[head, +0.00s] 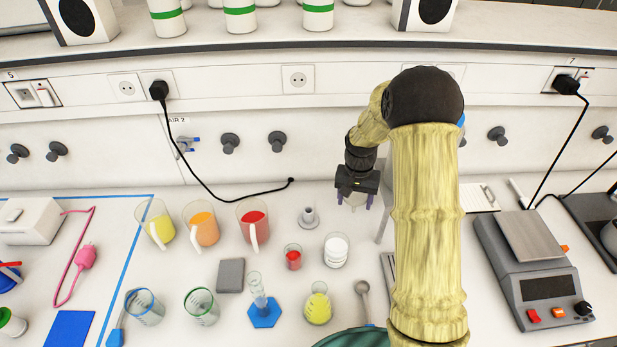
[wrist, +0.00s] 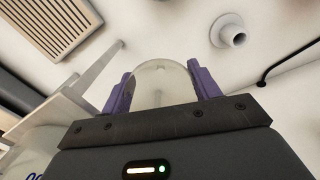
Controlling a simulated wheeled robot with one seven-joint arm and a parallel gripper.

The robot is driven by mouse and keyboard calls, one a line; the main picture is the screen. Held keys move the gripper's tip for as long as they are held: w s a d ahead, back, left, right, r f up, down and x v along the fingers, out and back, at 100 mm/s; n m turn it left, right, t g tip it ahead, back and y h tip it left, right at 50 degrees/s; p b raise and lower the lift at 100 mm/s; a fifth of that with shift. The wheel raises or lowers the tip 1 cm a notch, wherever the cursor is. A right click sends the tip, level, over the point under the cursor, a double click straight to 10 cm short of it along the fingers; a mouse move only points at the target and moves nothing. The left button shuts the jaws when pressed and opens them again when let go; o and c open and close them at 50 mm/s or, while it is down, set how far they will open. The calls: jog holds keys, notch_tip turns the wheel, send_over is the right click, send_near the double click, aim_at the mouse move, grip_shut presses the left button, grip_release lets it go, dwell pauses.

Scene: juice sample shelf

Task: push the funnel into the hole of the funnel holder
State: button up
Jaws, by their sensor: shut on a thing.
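My gripper (head: 355,200) hangs above the back part of the bench in the head view, pointing down. Its purple fingers are shut on a clear, rounded thing, which I take for the funnel (wrist: 162,84); only its dome-like side shows in the wrist view. A small pale grey flanged piece with a short tube and a dark opening, which looks like the funnel holder (head: 308,217), stands on the bench left of my gripper. It also shows in the wrist view (wrist: 230,33), apart from the held funnel. The funnel is hardly visible in the head view.
Three jugs, yellow (head: 157,225), orange (head: 202,225) and red (head: 253,224), stand to the left. A small red beaker (head: 293,257) and a white-filled beaker (head: 336,251) stand in front. A black cable (head: 240,198) lies behind. A scale (head: 533,265) is at right.

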jog(key=shift+s+a+r, duration=0.1)
jog(key=shift+w+a+r+p, duration=0.1)
jog(key=shift+w+a+p, duration=0.15)
jog(key=shift+p, duration=0.1)
jog(key=w+a+r+n+p, duration=0.1)
jog(key=w+a+p, duration=0.3)
jog(key=a+p, duration=0.5)
jog(key=a, duration=0.3)
jog(key=shift+w, duration=0.15)
notch_tip(320, 180, down, 4)
jog(key=shift+f+b, duration=0.25)
jog(key=shift+b, duration=0.7)
